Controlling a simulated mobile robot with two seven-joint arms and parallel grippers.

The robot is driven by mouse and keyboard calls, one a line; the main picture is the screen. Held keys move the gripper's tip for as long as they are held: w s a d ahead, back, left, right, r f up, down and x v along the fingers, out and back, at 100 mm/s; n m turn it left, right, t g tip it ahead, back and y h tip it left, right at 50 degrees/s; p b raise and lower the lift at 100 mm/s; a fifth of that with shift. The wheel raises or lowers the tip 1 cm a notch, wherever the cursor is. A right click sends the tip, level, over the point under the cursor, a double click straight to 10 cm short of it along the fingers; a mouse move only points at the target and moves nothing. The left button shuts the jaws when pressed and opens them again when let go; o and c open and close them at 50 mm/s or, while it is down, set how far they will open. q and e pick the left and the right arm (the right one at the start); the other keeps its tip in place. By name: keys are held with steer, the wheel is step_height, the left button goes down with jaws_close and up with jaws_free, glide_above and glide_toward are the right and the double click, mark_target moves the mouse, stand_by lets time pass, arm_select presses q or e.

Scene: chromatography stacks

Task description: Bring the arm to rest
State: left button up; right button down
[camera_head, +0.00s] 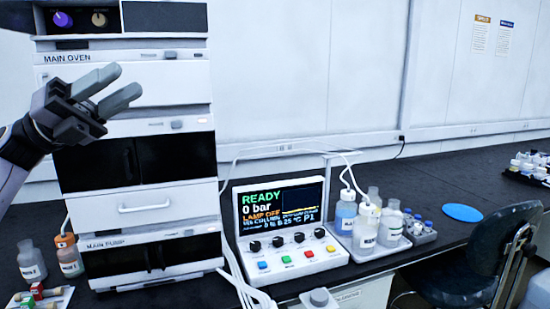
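My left gripper (127,83) reaches in from the left edge, in front of the instrument stack (165,193). Its two grey fingers are spread apart, with nothing between them. It covers part of the main oven module (160,80) and the left part of the module below. My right gripper is not in view.
A control panel (291,262) reading READY and 0 bar stands right of the stack. Bottles (365,232) with tubing stand in a tray beside it. More bottles (31,262) stand left of the stack. The bench (430,180) has free room around a blue disc (462,212). A black chair (480,260) stands front right.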

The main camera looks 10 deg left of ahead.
arm_select(q)
steer(key=w+d+f+n+t+y, duration=0.25)
steer(key=f+n+t, duration=0.35)
steer(key=f+n, duration=0.3)
steer(key=w+d+f+n+t+y, duration=0.1)
steer(key=w+f+n+t+y, duration=0.15)
steer(key=f+n+t, duration=0.5)
step_height(320, 180, down, 21)
steer(key=s+d+n+t+y, duration=0.2)
steer(key=n+y, duration=0.7)
steer(key=n, duration=0.4)
steer(key=s+d+f+n+g+y, duration=0.1)
steer(key=s+f+n+g+y, duration=0.2)
steer(key=s+f, duration=0.8)
steer(key=s+d+f+n+g+y, duration=0.1)
steer(key=s+f+n+g+y, duration=0.2)
steer(key=s+f+n+g, duration=0.4)
steer(key=s+f, duration=0.5)
steer(key=f, duration=0.2)
steer(key=shift+s+d+f, duration=0.2)
steer(key=shift+d+f, duration=0.1)
steer(key=shift+d, duration=0.05)
